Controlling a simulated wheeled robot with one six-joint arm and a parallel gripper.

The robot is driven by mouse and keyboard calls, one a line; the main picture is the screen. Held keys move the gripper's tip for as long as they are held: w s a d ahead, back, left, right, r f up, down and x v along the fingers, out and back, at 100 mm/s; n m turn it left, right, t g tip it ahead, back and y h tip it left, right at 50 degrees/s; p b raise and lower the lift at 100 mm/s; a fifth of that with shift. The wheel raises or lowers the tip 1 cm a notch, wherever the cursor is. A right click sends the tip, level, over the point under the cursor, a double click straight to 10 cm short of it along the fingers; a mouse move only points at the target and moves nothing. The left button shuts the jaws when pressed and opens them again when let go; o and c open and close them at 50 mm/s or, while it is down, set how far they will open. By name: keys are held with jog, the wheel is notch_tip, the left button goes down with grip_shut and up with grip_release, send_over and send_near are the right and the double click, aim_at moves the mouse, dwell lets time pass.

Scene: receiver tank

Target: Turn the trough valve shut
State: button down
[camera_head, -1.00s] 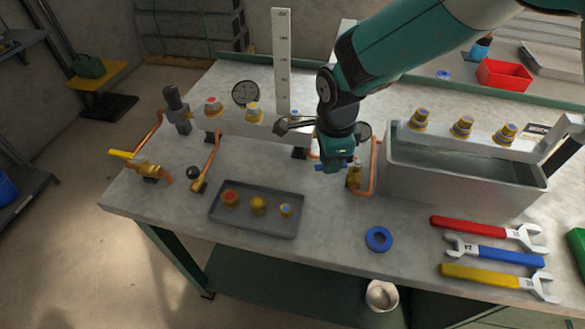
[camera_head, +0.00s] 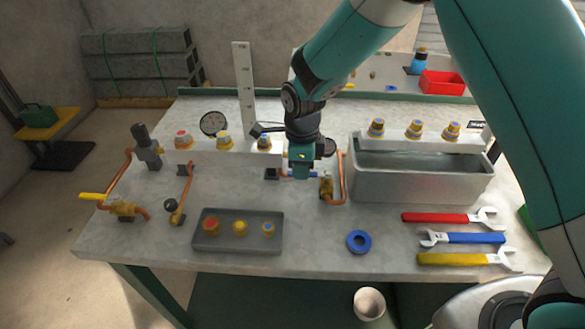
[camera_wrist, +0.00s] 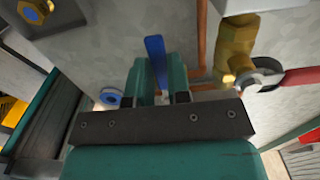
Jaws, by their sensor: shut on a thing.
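The trough valve (camera_head: 326,188) is a brass body on a copper pipe just left of the metal trough (camera_head: 420,182). In the wrist view the brass body (camera_wrist: 236,48) stands to the right of my jaws. Its blue lever (camera_wrist: 157,62) shows between the two teal fingers. My gripper (camera_head: 301,170) is shut on the blue lever, to the left of the valve body in the head view. Most of the lever is hidden by my gripper in the head view. The exact angle of the lever is hard to tell.
A grey tray (camera_head: 210,245) with several brass fittings lies front left. A blue ring (camera_head: 359,242) lies in front. Red (camera_head: 440,217), blue (camera_head: 465,238) and yellow (camera_head: 450,259) wrenches lie front right. A gauge board (camera_head: 244,90) stands behind.

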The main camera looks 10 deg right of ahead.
jog(key=shift+w, duration=0.1)
jog(key=c, duration=1.1)
grip_release()
jog(key=shift+o, duration=0.2)
notch_tip(320, 180, up, 17)
jog(key=b, duration=0.1)
jog(key=shift+r+b, duration=0.2)
jog(key=shift+b, duration=0.1)
jog(key=s+d+n+y, duration=0.1)
jog(key=s+n+y, duration=0.1)
jog(key=s+n, duration=1.1)
jog(key=s+d+r+n+y, duration=0.1)
jog(key=s+d+n+y, duration=0.1)
jog(key=s+n, duration=1.1)
jog(key=shift+s+r+n, duration=0.25)
jog(key=shift+r+n, duration=0.05)
jog(key=shift+n, duration=0.7)
